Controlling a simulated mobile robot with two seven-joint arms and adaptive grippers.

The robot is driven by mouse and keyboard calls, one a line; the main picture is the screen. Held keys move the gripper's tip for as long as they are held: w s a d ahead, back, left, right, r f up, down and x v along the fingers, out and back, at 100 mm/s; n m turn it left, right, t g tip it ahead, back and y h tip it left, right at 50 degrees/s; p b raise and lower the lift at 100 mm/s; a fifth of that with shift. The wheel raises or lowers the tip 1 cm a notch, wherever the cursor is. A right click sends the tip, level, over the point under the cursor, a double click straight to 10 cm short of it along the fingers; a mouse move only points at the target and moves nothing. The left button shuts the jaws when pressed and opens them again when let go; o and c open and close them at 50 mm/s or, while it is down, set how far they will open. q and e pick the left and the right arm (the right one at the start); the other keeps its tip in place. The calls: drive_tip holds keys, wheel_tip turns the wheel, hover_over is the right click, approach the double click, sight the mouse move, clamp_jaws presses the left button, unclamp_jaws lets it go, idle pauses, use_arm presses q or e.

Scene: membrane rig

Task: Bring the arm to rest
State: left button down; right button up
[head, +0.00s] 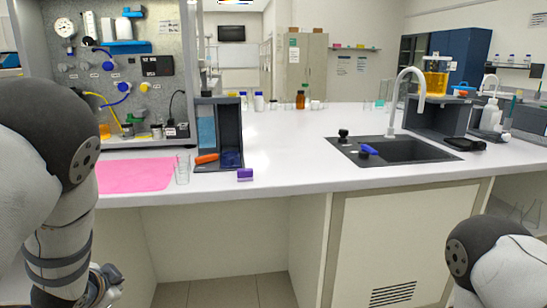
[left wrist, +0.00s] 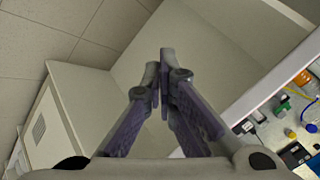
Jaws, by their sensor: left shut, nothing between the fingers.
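My left gripper (head: 106,282) shows in part at the lower left of the head view, below the front edge of the bench and in front of its cabinets. In the left wrist view, the left gripper (left wrist: 165,56) has its fingertips together with nothing between them. The left arm hangs down at the left edge of the head view. Part of my right arm shows at the lower right, but its gripper is out of view.
The white bench (head: 300,140) carries a pink mat (head: 135,176), a dark grey box rack (head: 218,135), a purple block (head: 244,175) and a sink (head: 395,150). A panel with gauges (head: 110,60) stands at the left. Open floor (head: 235,292) shows under the bench.

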use_arm(q)
drive_tip(key=s+d+f+n+g, duration=0.3)
drive_tip(key=s+f, duration=0.8)
drive_tip(key=s, duration=0.1)
drive_tip(key=s+d+f+n+g+h, duration=0.1)
drive_tip(key=s+d+f+g, duration=0.1)
drive_tip(key=s, duration=0.7)
drive_tip(key=s+d+f+n+g+h, duration=0.1)
drive_tip(key=s+d+f+n+g, duration=0.1)
drive_tip(key=s, duration=0.7)
drive_tip(key=s+d+f+n+g, duration=0.1)
drive_tip(key=s+d+f+g, duration=0.1)
drive_tip(key=s, duration=0.7)
drive_tip(key=d+g, duration=0.1)
drive_tip(key=d, duration=0.1)
drive_tip(key=shift+s+d+n+h, duration=0.15)
drive_tip(key=shift+d+n+h, duration=0.2)
drive_tip(key=shift+n+h, duration=0.05)
